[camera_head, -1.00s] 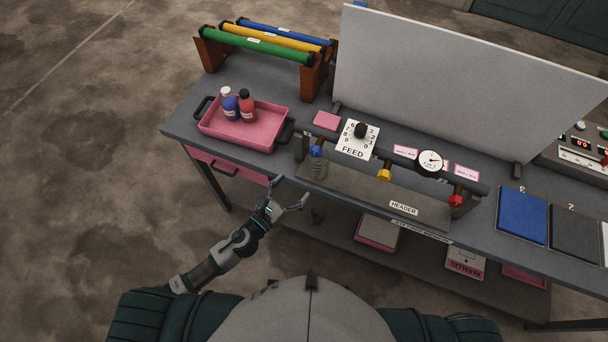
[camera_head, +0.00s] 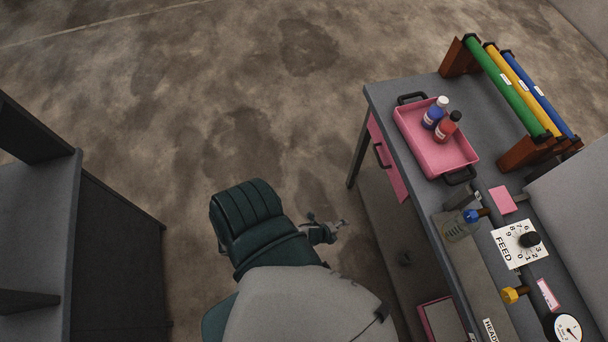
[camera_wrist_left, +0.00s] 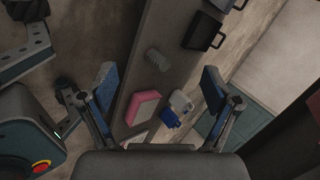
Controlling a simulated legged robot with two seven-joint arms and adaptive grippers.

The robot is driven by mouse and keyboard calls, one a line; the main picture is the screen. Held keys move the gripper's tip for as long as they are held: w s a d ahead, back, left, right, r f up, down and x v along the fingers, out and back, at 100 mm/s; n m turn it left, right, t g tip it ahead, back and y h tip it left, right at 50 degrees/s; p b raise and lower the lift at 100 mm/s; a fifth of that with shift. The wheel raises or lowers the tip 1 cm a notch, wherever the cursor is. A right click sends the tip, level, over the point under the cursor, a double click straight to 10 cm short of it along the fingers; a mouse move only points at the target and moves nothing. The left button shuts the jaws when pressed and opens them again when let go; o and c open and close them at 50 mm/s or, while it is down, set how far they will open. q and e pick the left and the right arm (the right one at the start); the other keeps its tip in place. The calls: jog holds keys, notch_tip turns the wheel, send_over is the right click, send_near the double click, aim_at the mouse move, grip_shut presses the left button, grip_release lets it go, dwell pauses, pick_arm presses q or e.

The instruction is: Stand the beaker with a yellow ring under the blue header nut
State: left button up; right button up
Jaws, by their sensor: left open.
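My left gripper (camera_head: 327,221) is open and empty, low over the floor to the left of the bench, apart from the vessel. In the left wrist view its two fingers (camera_wrist_left: 160,78) are spread with nothing held between them. My right gripper is not in view.
A pink tray (camera_head: 412,141) holds a blue and a red bottle. A yellow nut (camera_head: 513,294) and a gauge (camera_head: 567,329) are along the pipe. A dark cabinet (camera_head: 115,250) stands at left. Floor between is clear. The wrist view shows a pink box (camera_wrist_left: 142,107).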

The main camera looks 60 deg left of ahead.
pick_arm(q)
jog(key=s+f+n+g, duration=0.2)
jog(key=s+f+n, duration=0.2)
jog(key=s, duration=0.5)
jog(key=s+f+n+g, duration=0.2)
jog(key=s+f+n, duration=0.3)
jog(key=s, duration=0.5)
jog(key=s+f+n+g, duration=0.2)
jog(key=s+f+n, duration=0.2)
jog(key=s, duration=0.5)
jog(key=shift+s+d+f+n+g+y, duration=0.3)
jog(key=shift+s+n+g+y, duration=0.1)
jog(key=shift+n, duration=0.4)
jog(key=shift+w, duration=0.1)
